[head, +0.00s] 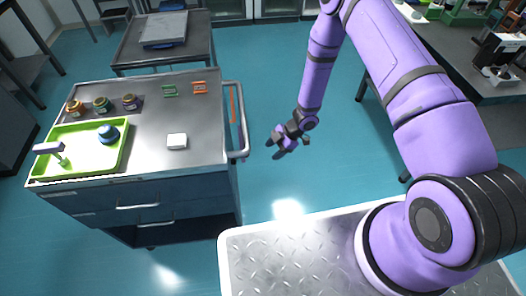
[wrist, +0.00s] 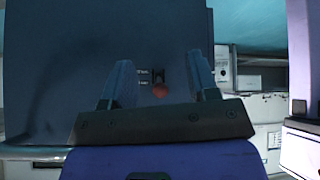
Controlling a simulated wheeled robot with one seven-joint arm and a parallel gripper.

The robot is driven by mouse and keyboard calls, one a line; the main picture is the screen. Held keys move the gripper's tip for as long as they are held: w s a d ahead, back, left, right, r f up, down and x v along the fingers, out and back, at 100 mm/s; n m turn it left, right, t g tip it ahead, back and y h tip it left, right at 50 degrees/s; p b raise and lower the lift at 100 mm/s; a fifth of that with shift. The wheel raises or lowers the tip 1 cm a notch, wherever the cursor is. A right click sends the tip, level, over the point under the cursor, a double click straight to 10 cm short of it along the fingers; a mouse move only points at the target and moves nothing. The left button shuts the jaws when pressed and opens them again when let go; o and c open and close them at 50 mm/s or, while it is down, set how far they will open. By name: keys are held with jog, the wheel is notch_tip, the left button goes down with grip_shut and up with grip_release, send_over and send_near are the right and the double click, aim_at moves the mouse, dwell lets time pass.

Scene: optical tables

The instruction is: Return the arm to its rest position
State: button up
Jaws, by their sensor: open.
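My purple arm reaches up from its mount and hangs down over the floor, right of the metal cart (head: 190,140). My gripper (head: 279,149) is in free space beside the cart's handle, apart from it. In the wrist view my gripper (wrist: 160,82) shows two fingers spread apart with nothing held between them. Beyond the fingers is a dark blue surface with a small dark item and a reddish round spot, which I cannot identify.
A second cart (head: 130,52) stands behind. A dark workbench (head: 455,70) is at right. Open floor lies below my gripper.

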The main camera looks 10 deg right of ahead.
jog(key=shift+d, duration=0.45)
